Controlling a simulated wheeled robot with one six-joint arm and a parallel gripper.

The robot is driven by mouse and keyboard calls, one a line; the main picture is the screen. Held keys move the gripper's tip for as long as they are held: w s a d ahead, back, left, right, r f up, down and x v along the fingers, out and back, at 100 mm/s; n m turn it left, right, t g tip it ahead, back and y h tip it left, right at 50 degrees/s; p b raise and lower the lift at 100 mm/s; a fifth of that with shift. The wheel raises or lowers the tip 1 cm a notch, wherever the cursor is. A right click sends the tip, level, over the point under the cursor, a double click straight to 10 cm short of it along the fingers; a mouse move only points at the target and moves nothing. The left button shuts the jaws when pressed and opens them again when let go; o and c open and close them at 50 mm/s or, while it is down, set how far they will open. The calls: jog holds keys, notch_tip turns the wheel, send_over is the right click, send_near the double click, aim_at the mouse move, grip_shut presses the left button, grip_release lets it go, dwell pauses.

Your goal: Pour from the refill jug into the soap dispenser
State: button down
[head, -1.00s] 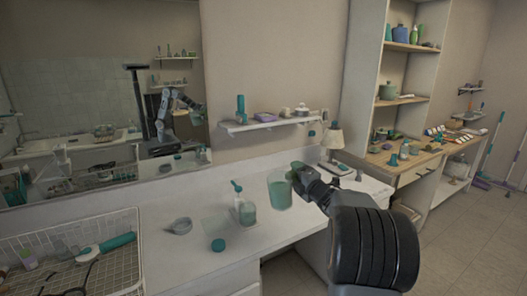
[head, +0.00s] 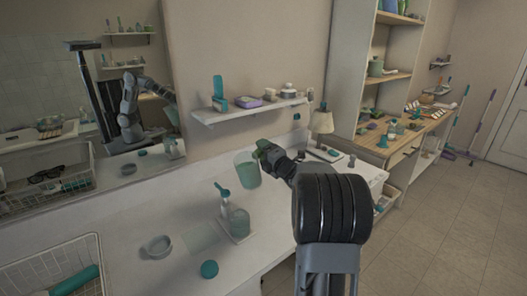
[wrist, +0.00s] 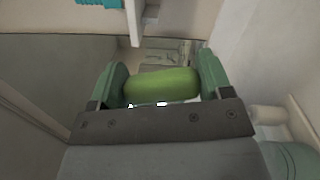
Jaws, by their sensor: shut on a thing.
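The refill jug (head: 247,171) is a clear cup with teal liquid in its lower part. In the head view it hangs above the counter, up and slightly right of the soap dispenser, tilted a little. My gripper (head: 266,153) is shut on its green handle, which shows between the fingers in the wrist view (wrist: 162,85). The soap dispenser (head: 239,222) is a clear bottle with some teal liquid, standing on a small pale tray. The jug's body is not clear in the wrist view.
A round teal cap (head: 209,269) and a grey dish (head: 157,246) lie left of the dispenser. A wire basket (head: 50,270) stands at the lower left. A wall shelf (head: 248,112) juts out behind the jug.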

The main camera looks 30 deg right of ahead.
jog(key=shift+f, duration=0.95)
jog(key=shift+s+a+r+n+t+y+b, duration=0.1)
jog(key=shift+r+n+t+y+b, duration=0.1)
jog(key=shift+r+n, duration=0.65)
jog(key=shift+a+r+n+t+y+b, duration=0.1)
jog(key=shift+r+n+y+b, duration=0.1)
jog(key=shift+r+n, duration=0.65)
jog(key=shift+d, duration=0.1)
jog(key=shift+f, duration=0.1)
jog(key=f+b, duration=0.2)
jog(key=shift+b, duration=0.3)
jog(key=shift+r+n+b, duration=0.3)
jog(key=shift+b, duration=0.45)
jog(key=shift+s+r+b, duration=0.1)
jog(key=shift+r+b, duration=0.1)
jog(key=shift+b, duration=0.5)
jog(key=n+b, duration=0.1)
jog(key=b, duration=0.1)
jog(key=n+b, duration=0.1)
jog(key=b, duration=0.1)
jog(key=shift+s+a+r+t, duration=0.1)
jog(key=shift+a+r+t, duration=0.2)
jog(key=shift+a, duration=0.05)
jog(key=shift+r+y, duration=0.2)
jog(key=shift+y, duration=0.2)
